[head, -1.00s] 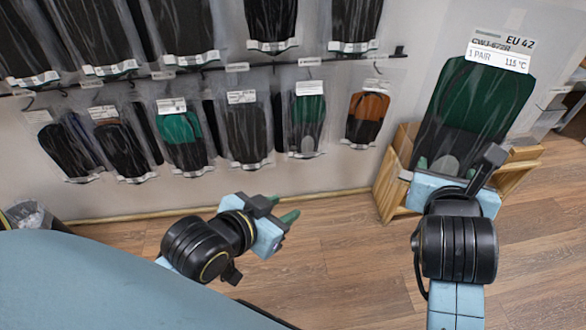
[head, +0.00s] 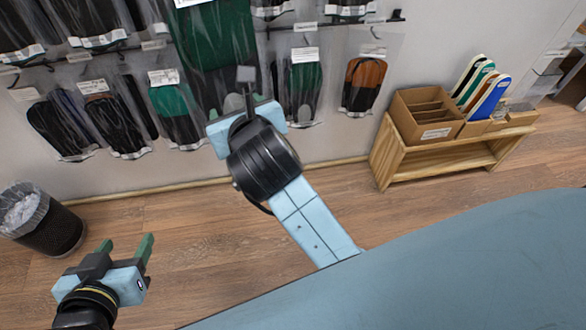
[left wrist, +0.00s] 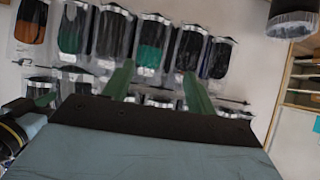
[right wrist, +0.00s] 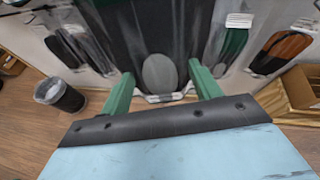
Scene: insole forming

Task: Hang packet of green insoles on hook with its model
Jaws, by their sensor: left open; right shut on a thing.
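The packet of green insoles (head: 212,50) is a clear bag with a dark green and black pair. My right gripper (head: 243,100) is shut on its lower edge and holds it upright in front of the hook wall; its top runs out of the head view. The packet's lower part also shows in the right wrist view (right wrist: 150,45). It hides part of the lower row. A hanging packet with a green top (head: 304,80) is just right of it, and a teal one (head: 175,110) is to its left. My left gripper (head: 120,255) is open and empty, low at the left.
More dark packets hang on two rows of hooks, with an orange and black one (head: 362,82) at the right. A wooden bench (head: 400,165) with a cardboard box (head: 425,112) and coloured insoles stands at the right. A bin (head: 45,225) stands at the left.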

